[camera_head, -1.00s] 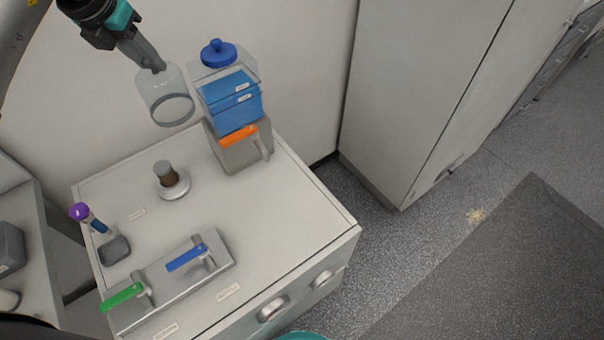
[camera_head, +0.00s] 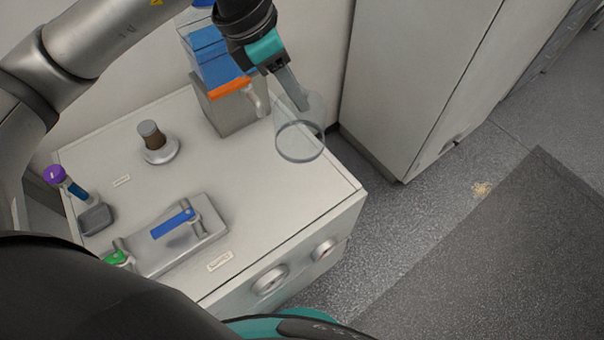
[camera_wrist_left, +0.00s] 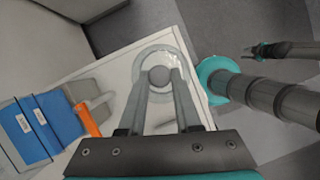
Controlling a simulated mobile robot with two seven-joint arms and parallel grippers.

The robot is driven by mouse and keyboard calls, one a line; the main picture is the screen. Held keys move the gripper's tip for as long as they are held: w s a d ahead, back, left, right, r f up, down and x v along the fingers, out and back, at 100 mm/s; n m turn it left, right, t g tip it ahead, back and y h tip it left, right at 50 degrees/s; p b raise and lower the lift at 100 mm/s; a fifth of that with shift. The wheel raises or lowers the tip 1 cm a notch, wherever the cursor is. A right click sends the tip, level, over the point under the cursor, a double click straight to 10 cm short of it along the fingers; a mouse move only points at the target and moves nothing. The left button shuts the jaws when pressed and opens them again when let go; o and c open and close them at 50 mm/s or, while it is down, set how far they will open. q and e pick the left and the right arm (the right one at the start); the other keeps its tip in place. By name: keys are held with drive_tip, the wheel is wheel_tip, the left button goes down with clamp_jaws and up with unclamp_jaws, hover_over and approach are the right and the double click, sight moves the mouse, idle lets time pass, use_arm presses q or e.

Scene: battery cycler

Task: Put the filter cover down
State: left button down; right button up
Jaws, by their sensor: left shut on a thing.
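The filter cover (camera_head: 300,142) is a clear cup with a grey ring rim at its lower end. My left gripper (camera_head: 302,102) is shut on its top and holds it, rim down, over the right back part of the white cabinet top (camera_head: 255,190). I cannot tell its exact height. In the left wrist view the cover (camera_wrist_left: 160,58) shows beyond the fingers (camera_wrist_left: 160,85). The brown filter (camera_head: 151,134) stands uncovered on a round metal base at the cabinet's back left. My right gripper (camera_wrist_left: 258,49) seems to show small at the right of the wrist view; its jaws are unclear.
A grey jug-like unit (camera_head: 228,108) with blue blocks and an orange strip stands left of the cover. A valve plate with a blue lever (camera_head: 172,223) and green lever (camera_head: 117,258) is at front left, near a purple-capped tube (camera_head: 65,182). The middle top is clear.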

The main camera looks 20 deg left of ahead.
sight(274, 135)
use_arm(q)
wheel_tip(274, 135, down, 18)
drive_tip(key=b, duration=0.1)
drive_tip(key=shift+f, duration=0.25)
drive_tip(key=c, duration=1.1)
unclamp_jaws()
drive_tip(key=shift+f+b, duration=0.15)
drive_tip(key=shift+b, duration=0.2)
drive_tip(key=o, duration=0.5)
drive_tip(key=p+v, duration=0.1)
drive_tip(key=v, duration=1.1)
drive_tip(key=shift+r, duration=0.3)
